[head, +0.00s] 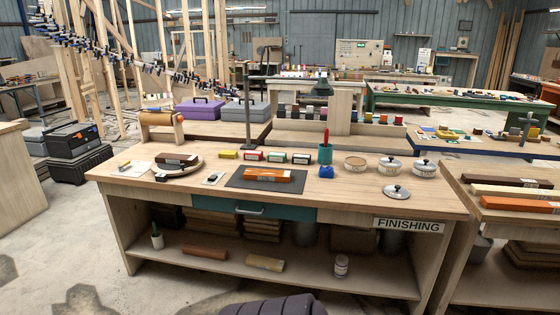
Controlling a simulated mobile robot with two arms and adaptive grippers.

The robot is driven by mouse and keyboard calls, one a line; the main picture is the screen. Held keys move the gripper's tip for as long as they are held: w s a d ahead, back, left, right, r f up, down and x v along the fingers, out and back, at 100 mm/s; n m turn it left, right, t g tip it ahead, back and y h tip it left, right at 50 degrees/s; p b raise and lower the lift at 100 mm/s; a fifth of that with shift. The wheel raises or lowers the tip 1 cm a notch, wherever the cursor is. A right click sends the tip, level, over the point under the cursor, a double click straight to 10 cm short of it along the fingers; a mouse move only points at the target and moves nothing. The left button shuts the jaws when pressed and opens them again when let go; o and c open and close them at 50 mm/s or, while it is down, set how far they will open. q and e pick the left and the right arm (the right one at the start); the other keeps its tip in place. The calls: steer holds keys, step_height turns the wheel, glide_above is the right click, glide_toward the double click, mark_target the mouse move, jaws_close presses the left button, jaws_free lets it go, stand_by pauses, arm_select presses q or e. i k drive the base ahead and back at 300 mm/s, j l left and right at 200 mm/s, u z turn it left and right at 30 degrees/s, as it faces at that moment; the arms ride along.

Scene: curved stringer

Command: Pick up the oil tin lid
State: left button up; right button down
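A round silver lid (397,191) with a dark knob lies by itself on the finishing bench top (330,196), near the front edge at the right. The middle tin (390,166) and the right tin (423,169) each carry a silver lid with a dark knob. The tin labels are too small to read surely, so I cannot tell which is the oil tin. Neither of my grippers shows in the head view.
A teal cup (325,153) with a red-handled tool and a blue item (326,171) stand left of the tins. A dark mat (240,180) holds an orange-brown block. Bare bench top surrounds the loose lid. Another bench (465,190) with long bars stands at right.

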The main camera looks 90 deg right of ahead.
mark_target(397, 191)
steer(key=z, duration=3.3)
